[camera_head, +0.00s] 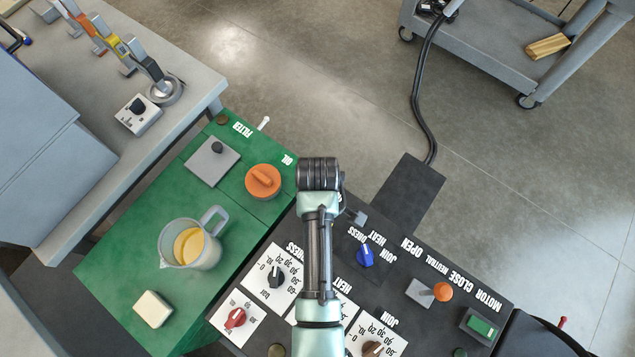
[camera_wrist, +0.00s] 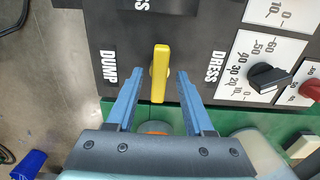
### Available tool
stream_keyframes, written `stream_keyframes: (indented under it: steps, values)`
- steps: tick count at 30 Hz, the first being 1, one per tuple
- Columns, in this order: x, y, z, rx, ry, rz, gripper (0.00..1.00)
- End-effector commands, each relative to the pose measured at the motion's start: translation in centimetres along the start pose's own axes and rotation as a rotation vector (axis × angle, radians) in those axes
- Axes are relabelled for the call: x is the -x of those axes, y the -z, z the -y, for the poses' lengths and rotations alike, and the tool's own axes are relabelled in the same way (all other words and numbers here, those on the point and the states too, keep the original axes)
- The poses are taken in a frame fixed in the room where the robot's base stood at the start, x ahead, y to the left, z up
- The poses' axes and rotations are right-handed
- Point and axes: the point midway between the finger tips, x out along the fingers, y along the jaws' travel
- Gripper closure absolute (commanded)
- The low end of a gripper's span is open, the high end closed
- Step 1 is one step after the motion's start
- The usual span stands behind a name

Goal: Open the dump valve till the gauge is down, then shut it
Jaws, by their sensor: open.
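A yellow lever (camera_wrist: 159,75) stands on the dark panel (camera_wrist: 118,32) in the wrist view. Its bar runs up and down the picture, between the word DUMP on its left and DRESS on its right. My gripper (camera_wrist: 160,72) is open, with one blue finger on each side of the lever. A gap shows on both sides, more clearly on the left. In the head view my arm covers the lever and the fingers. I cannot make out a pressure gauge needle in either view.
A black knob (camera_head: 276,276), a blue knob (camera_head: 365,255) and an orange-topped lever (camera_head: 442,291) stand on the panel nearby. An orange cap (camera_head: 263,181) and a jug (camera_head: 193,242) of yellow liquid are on the green top. A grey trolley (camera_head: 490,60) stands behind.

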Motion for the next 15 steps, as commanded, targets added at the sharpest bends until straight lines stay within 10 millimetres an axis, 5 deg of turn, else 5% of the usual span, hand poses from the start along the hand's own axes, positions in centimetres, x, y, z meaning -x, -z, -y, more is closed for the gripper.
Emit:
stream_keyframes:
  steps: [5, 13, 15]
  values:
    - [0.03, 0.02, -0.03, 0.000, -0.001, 0.000, 0.49]
    - [0.06, 0.02, -0.03, 0.000, -0.001, 0.000, 0.98]
    - [0.06, 0.02, -0.02, 0.000, 0.000, 0.000, 1.00]
